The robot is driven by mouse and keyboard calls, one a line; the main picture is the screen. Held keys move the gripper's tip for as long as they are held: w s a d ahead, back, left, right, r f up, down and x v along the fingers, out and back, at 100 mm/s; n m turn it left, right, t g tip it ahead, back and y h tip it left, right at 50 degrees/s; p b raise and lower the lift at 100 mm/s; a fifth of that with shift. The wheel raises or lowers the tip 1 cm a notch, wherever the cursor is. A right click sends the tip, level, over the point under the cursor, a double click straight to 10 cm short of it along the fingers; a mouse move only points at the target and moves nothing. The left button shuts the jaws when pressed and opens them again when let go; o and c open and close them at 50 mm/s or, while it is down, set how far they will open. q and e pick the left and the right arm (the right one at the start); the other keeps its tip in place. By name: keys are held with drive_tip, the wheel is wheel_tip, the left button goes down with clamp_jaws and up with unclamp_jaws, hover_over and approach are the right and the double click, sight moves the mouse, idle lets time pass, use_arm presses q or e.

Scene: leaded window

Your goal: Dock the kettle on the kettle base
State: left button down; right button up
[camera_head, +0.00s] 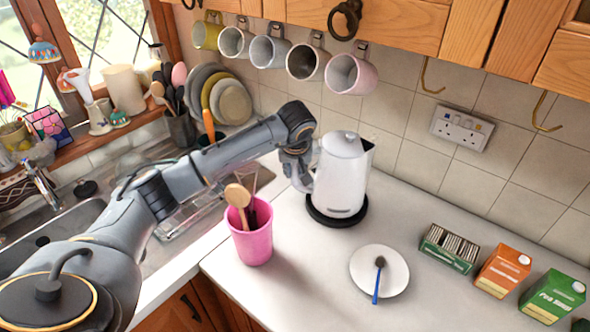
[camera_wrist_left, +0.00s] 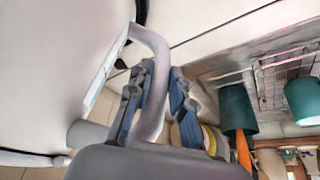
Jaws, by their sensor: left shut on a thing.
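The white kettle (camera_head: 342,178) stands upright against the back of the counter, its spout to the right and its handle to the left. The black round kettle base (camera_head: 337,217) shows as a dark rim below and around the kettle's bottom. I cannot tell whether the kettle is fully seated or slightly above it. My left gripper (camera_head: 305,178) is at the kettle's left side, shut on its handle. The left wrist view shows the grey handle (camera_wrist_left: 157,62) between the fingers (camera_wrist_left: 158,103). My right gripper is not in view.
A pink pot with wooden utensils (camera_head: 252,240) stands close in front, left of the kettle. A white plate with a blue-handled spoon (camera_head: 365,258) lies front right. A tea box (camera_head: 449,250) and cartons (camera_head: 502,270) stand farther right. Mugs (camera_head: 307,62) hang above.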

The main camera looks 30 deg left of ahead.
use_arm(q)
drive_tip(key=shift+w+f+b, duration=0.1)
drive_tip(key=shift+f+b, duration=0.15)
drive_tip(key=shift+b, duration=0.15)
drive_tip(key=c, duration=1.5)
unclamp_jaws()
drive_tip(key=shift+o, duration=0.2)
drive_tip(key=shift+s+f, duration=0.3)
drive_tip(key=shift+d+r+p, duration=0.1)
drive_tip(key=shift+r+p, duration=0.45)
drive_tip(key=shift+r, duration=0.2)
drive_tip(key=p+v, duration=0.6)
drive_tip(key=v, duration=0.3)
drive_tip(key=shift+s+r, duration=0.3)
